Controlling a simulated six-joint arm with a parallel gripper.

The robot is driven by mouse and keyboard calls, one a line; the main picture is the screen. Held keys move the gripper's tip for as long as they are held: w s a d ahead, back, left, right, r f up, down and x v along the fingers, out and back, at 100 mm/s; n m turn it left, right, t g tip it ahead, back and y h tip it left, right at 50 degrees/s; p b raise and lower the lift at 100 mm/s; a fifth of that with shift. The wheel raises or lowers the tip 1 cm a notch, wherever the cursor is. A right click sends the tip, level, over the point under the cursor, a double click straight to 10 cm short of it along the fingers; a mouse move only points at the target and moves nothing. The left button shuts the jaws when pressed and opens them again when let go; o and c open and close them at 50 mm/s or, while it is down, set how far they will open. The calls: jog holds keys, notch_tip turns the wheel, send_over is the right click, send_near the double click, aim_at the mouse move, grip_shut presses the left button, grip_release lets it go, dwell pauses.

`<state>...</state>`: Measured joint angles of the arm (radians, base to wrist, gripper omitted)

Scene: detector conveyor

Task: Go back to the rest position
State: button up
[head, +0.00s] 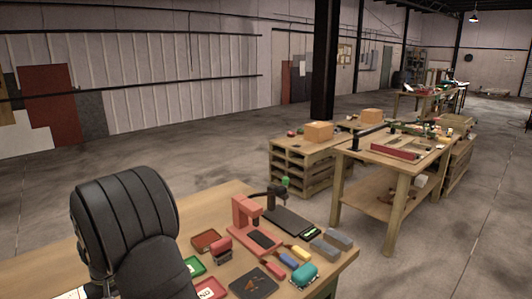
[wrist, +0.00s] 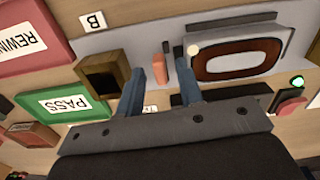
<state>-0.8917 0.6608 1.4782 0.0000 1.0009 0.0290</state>
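My gripper (wrist: 157,75) shows in the wrist view as two blue-grey fingers set apart, open. A small pinkish block (wrist: 157,69) and a thin dark upright piece lie in or beyond the gap, on or by a grey surface; I cannot tell how far below the fingertips they are. Nothing is visibly held. In the head view my dark arm fills the lower left above the workbench (head: 228,200), and my gripper cannot be made out there.
The wrist view shows a green PASS tray (wrist: 88,82), a red REWIND tray (wrist: 60,22), a brown hollow box (wrist: 103,76) and a grey device with a dark oval (wrist: 237,60). In the head view a red stand (head: 245,215) and small coloured blocks crowd the bench's right end.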

jog(key=n, duration=0.5)
jog(key=shift+n, duration=0.3)
notch_tip(320, 180, up, 12)
jog(key=shift+r, duration=0.25)
jog(key=o, duration=1.4)
jog(key=shift+o, duration=0.3)
jog(key=s+a+r+n, duration=0.3)
jog(key=s+a+n, duration=0.1)
jog(key=n, duration=0.6)
jog(key=shift+s+a, duration=0.35)
jog(key=shift+a, duration=0.3)
jog(key=shift+n, duration=0.8)
jog(key=f, duration=0.9)
jog(key=shift+s+a+f, duration=0.25)
jog(key=shift+s+a, duration=0.05)
